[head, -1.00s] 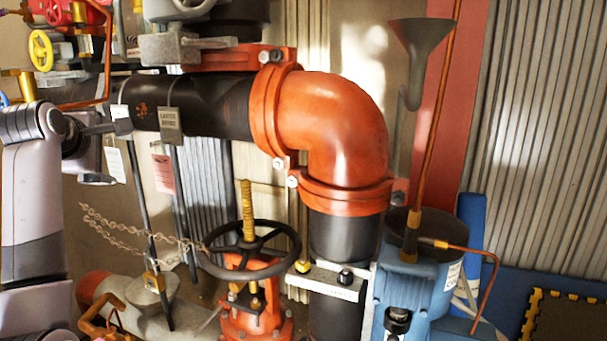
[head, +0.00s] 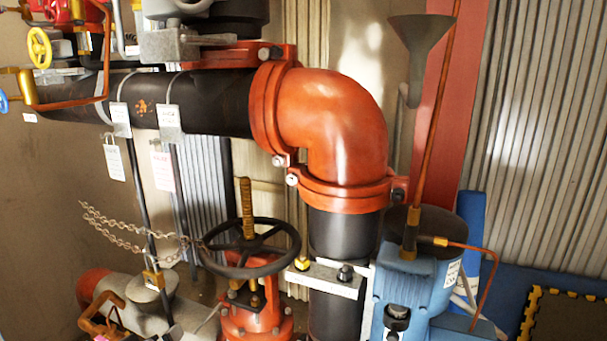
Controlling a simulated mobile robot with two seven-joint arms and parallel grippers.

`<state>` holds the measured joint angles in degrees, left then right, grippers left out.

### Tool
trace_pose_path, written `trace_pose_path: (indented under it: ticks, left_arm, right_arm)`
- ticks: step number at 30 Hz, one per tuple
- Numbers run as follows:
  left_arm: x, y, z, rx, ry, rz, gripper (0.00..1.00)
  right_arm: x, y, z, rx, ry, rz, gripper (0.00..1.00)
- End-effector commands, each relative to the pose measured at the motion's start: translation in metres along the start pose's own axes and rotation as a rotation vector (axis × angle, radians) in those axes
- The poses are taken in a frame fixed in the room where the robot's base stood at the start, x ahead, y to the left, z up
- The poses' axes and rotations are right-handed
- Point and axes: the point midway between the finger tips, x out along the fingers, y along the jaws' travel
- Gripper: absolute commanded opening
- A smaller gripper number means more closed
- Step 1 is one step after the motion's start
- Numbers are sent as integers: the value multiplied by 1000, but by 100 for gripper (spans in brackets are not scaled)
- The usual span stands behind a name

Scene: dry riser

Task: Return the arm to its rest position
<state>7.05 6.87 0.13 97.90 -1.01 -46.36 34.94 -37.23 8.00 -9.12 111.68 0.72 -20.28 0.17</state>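Neither of my arms nor grippers shows in the head view now. The place in front of me holds a black horizontal pipe (head: 220,105) that meets an orange elbow (head: 330,115). Several tags hang from the pipe, among them a grey tag (head: 170,122), a white tag (head: 114,162) and a pinkish tag (head: 162,171). The tags hang apart from any gripper in view.
A black handwheel (head: 205,255) on an orange valve (head: 258,322) stands low in the middle, with a chain (head: 130,246) to its left. A blue pump (head: 412,290) stands at right. A grey funnel (head: 420,40) and a yellow handwheel (head: 40,48) are higher up.

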Motion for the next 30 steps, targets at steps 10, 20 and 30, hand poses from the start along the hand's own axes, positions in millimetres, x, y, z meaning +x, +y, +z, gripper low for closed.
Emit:
trace_pose_path:
  ticks: [10, 20, 30]
  left_arm:
    - [-55, -27, 134, 330, -89, 89, 100]
    - [-130, -39, 226, 558, -144, 197, 100]
    - [-157, -40, 249, 622, -152, 235, 100]
  right_arm:
    - [0, 0, 0, 0, -1, 0, 100]
    - [0, 0, 0, 0, -1, 0, 100]
    - [0, 0, 0, 0, 0, 0, 100]
